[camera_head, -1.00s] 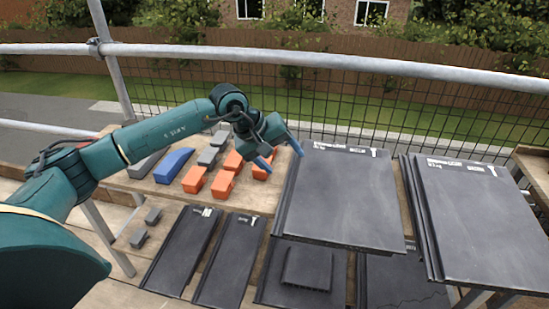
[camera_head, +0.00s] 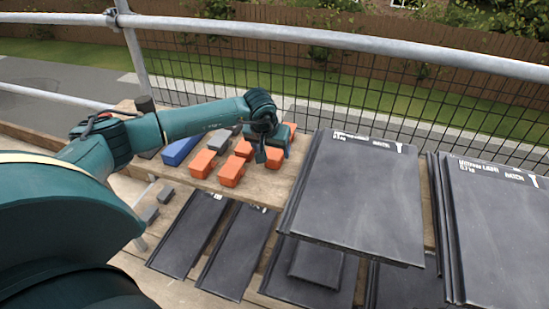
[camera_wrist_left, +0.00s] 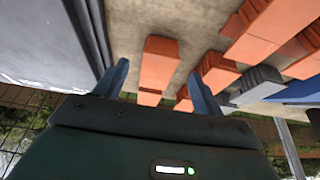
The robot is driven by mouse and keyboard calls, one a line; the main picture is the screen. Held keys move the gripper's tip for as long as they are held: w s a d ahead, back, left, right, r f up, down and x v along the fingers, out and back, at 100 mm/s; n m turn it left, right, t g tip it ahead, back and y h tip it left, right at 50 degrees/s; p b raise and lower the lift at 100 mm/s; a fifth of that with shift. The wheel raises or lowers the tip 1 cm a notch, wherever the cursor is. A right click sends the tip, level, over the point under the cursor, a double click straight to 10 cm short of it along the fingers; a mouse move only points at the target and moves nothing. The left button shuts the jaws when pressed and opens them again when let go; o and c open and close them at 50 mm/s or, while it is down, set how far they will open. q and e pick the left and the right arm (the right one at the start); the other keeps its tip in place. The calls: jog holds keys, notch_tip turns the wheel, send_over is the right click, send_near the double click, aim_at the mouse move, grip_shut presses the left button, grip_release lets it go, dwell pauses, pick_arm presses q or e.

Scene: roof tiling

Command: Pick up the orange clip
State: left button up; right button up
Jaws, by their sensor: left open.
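Several orange clips stand in a group on the wooden bench, among them a front one (camera_head: 231,172), a left one (camera_head: 202,163) and one at the right (camera_head: 273,159) close to the dark tile stack. My left gripper (camera_head: 270,151) is over the right part of this group, pointing down, and partly covers the clips there. In the left wrist view my open left gripper (camera_wrist_left: 159,82) has an orange clip (camera_wrist_left: 160,62) showing between its two fingers. The clip appears beyond the fingertips; I cannot tell the exact gap. My right gripper is not in view.
A dark tile stack (camera_head: 362,200) stands right beside the clips, its edge close to my left gripper. Another tile stack (camera_head: 500,220) is farther right. A blue piece (camera_head: 181,150) and grey pieces (camera_head: 217,139) lie left of the gripper. A metal rail (camera_head: 330,37) runs behind.

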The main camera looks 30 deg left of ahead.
aim_at(273, 156)
pick_arm(q)
jog(key=x, duration=0.4)
jog(key=shift+d+f, duration=0.1)
jog(key=shift+f, duration=0.2)
jog(key=shift+c, duration=0.2)
jog(key=c, duration=1.2)
